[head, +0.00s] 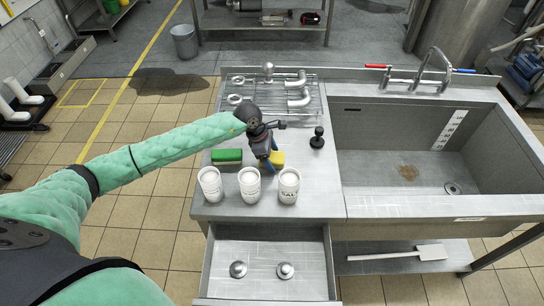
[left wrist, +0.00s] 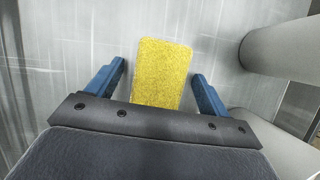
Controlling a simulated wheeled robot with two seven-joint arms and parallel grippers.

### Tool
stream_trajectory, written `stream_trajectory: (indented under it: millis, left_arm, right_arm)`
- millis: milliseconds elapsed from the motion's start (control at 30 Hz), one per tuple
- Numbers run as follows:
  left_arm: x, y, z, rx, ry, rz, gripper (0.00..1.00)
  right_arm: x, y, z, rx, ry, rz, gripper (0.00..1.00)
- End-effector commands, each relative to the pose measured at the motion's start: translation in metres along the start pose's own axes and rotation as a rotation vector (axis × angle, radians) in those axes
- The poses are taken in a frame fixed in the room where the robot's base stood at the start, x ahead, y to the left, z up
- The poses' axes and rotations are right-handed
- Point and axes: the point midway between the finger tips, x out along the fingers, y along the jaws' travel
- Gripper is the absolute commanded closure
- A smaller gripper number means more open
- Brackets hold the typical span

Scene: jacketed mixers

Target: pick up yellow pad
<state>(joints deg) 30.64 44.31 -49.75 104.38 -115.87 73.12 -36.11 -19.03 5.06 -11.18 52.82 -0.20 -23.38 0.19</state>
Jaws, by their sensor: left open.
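The yellow pad (head: 277,158) lies on the steel counter, behind the white tubs and partly hidden by my left gripper in the head view. In the left wrist view the yellow pad (left wrist: 162,72) sits between the two blue fingers, with a gap on each side; its near end is hidden by the gripper body. My left gripper (head: 269,165) is open above and around the pad; its fingers also show in the left wrist view (left wrist: 158,80). My right gripper is not in view.
Three white tubs (head: 249,185) stand along the counter's front edge, close to the pad. A green pad (head: 227,157) lies to the left, a black tamper-like tool (head: 317,138) to the right. A wire rack (head: 250,92) with pipe fittings is behind. An open drawer (head: 260,249) juts out below.

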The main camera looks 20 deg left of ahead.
Motion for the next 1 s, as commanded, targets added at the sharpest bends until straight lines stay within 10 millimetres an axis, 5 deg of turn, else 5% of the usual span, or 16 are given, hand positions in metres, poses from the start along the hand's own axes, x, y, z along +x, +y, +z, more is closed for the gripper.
stream_trajectory:
  millis: [1000]
  left_arm:
    - [0.0056, 0.0004, -0.0015, 0.0, 0.0, 0.001, 0.2]
  right_arm:
    - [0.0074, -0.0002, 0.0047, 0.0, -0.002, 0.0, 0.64]
